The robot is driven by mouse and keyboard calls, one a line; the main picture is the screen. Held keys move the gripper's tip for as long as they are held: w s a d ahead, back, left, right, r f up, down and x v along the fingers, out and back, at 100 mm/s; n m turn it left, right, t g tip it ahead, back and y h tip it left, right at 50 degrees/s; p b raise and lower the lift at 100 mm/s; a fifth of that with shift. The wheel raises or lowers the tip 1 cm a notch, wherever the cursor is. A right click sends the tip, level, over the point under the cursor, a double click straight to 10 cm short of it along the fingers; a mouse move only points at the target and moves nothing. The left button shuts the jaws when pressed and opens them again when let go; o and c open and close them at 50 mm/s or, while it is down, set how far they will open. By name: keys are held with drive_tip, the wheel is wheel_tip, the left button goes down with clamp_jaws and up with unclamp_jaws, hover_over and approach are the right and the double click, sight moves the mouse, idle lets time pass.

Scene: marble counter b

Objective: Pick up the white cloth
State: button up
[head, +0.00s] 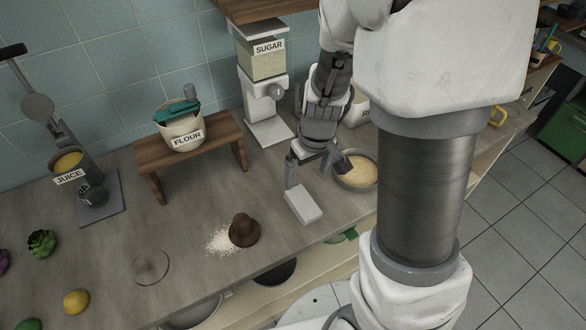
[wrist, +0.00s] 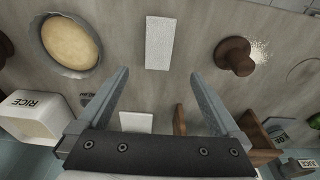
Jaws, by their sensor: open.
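The white cloth (head: 304,204) is a small, pale, flat rectangular piece on the counter, near its front edge. In the wrist view the cloth (wrist: 160,43) lies beyond my fingertips, roughly centred between the lines of the two fingers. My gripper (head: 314,172) is above the counter just behind the cloth, fingers pointing down. In the wrist view my gripper (wrist: 160,76) is open with nothing between its fingers. The exact height above the counter is hard to tell.
A round pan with tan contents (head: 357,172) stands right of the cloth. A brown knobbed object (head: 244,230) sits left, beside spilled white powder (head: 219,240). Behind are a sugar dispenser (head: 265,90) and a wooden stand (head: 167,156) bearing a flour container (head: 183,133). Bare counter lies between.

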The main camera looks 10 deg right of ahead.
drive_tip(key=b, duration=0.2)
hover_over(303, 201)
drive_tip(key=f, duration=0.8)
drive_tip(key=shift+s, duration=0.3)
drive_tip(key=shift+w+f+b, duration=0.15)
drive_tip(key=shift+f+b, duration=0.05)
drive_tip(key=shift+f, duration=1.1)
drive_tip(key=shift+w+f+b, duration=0.1)
drive_tip(key=shift+f+b, duration=0.1)
drive_tip(key=shift+f, duration=1.05)
drive_tip(key=c, duration=1.3)
drive_tip(key=shift+r, duration=0.15)
wheel_tip(303, 201, up, 4)
drive_tip(key=shift+r+p, duration=0.1)
drive_tip(key=shift+p, duration=0.55)
drive_tip(key=s+d+r+b, duration=0.1)
drive_tip(key=s+d+r, duration=0.5)
drive_tip(key=d, duration=0.4)
drive_tip(key=shift+r, duration=0.25)
